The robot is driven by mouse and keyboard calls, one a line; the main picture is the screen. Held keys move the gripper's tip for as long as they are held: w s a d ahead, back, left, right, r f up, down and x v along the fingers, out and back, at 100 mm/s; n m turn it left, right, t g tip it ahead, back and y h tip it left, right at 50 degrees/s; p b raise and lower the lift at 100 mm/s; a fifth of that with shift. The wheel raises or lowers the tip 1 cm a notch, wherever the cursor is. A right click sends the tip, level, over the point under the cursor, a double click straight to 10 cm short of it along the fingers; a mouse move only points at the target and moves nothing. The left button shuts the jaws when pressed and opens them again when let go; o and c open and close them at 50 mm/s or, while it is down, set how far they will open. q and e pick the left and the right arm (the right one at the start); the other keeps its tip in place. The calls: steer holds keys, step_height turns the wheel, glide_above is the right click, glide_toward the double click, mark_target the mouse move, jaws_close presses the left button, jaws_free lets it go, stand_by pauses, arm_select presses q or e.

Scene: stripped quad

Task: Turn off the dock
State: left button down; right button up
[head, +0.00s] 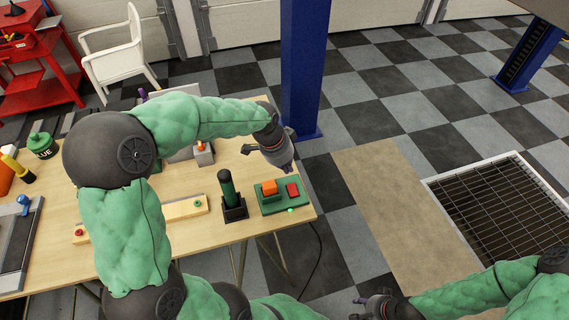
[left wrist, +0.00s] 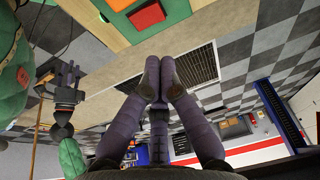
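A green box (head: 270,206) with a raised orange block (head: 269,187) and a red button (head: 292,190) lies at the right end of the wooden table. A small green light (head: 291,210) glows at its front edge. Beside it a dark green cylinder (head: 227,187) stands upright in a black holder (head: 234,210). I cannot tell which of these is the dock. My left gripper (head: 289,168) is above and behind the green box, apart from it. In the left wrist view its fingertips are together and empty, and the red button (left wrist: 147,15) shows beyond. My right gripper (head: 356,308) is open and empty, low at the front.
The wooden table (head: 192,232) also bears a pale strip, a small box with an orange top (head: 203,153), and a green can (head: 42,145) at far left. A blue post (head: 303,70) stands behind the table. A floor grate (head: 500,205) lies to the right.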

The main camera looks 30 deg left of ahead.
mark_target(292, 185)
arm_select(q)
steer(key=x, duration=0.2)
steer(key=b+x, duration=0.1)
steer(key=x, duration=0.5)
steer(key=shift+s+a+f+b, duration=0.15)
steer(key=shift+a+f+b, duration=0.15)
steer(key=shift+a+b, duration=0.05)
steer(key=shift+f, duration=0.45)
steer(key=shift+a+f, duration=0.1)
steer(key=shift+f, duration=0.1)
steer(key=shift+a+f, duration=0.15)
steer(key=shift+f, duration=0.1)
steer(key=shift+r, duration=0.1)
steer(key=shift+s+d+r, duration=0.25)
steer(key=shift+s+d, duration=0.1)
steer(key=shift+d, duration=0.3)
steer(key=shift+r, duration=0.1)
